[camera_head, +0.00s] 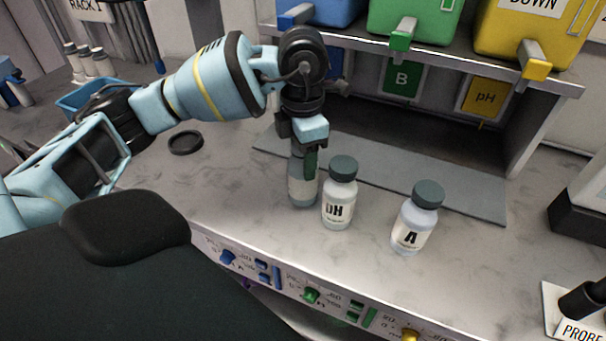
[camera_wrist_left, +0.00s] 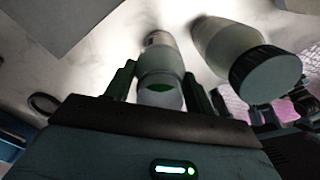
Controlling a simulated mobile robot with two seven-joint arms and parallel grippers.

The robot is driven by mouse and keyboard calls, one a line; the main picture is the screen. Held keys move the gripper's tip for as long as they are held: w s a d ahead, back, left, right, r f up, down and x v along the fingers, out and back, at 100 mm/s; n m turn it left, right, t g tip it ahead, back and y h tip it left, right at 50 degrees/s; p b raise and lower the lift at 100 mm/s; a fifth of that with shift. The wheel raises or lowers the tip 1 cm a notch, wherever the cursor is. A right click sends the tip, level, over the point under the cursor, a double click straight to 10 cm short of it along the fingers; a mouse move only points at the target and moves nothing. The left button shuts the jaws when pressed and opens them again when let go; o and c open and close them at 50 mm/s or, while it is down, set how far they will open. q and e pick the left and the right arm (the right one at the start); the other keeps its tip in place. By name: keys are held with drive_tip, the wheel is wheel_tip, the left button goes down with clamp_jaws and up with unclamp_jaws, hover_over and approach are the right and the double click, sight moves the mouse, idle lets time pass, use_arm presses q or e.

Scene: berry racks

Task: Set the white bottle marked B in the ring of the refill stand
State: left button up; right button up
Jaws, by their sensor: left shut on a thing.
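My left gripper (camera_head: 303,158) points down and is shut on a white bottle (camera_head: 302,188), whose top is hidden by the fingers. Its label mark cannot be read. Its base appears at counter level; I cannot tell whether it touches. The held bottle also shows between the fingers in the left wrist view (camera_wrist_left: 160,75). A white bottle marked pH (camera_head: 339,198) stands just right of it, and a white bottle marked A (camera_head: 415,222) farther right. A flat dark ring (camera_head: 185,143) lies on the counter to the left; I cannot tell whether it belongs to the refill stand. My right gripper is not seen.
A shelf unit (camera_head: 545,88) at the back holds blue, green (camera_head: 405,22) and yellow (camera_head: 530,45) tanks with taps. A grey mat (camera_head: 455,188) lies below it. A blue bin (camera_head: 80,103) is at the far left. The counter between ring and held bottle is clear.

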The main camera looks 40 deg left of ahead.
use_arm(q)
drive_tip(key=shift+r, duration=0.1)
clamp_jaws()
drive_tip(key=s+d+r, duration=0.4)
drive_tip(key=s+d, duration=0.6)
drive_tip(key=s, duration=0.2)
drive_tip(key=shift+s+r, duration=0.2)
drive_tip(key=shift+r, duration=0.2)
drive_tip(key=shift+d+m, duration=0.1)
drive_tip(key=shift+m, duration=0.2)
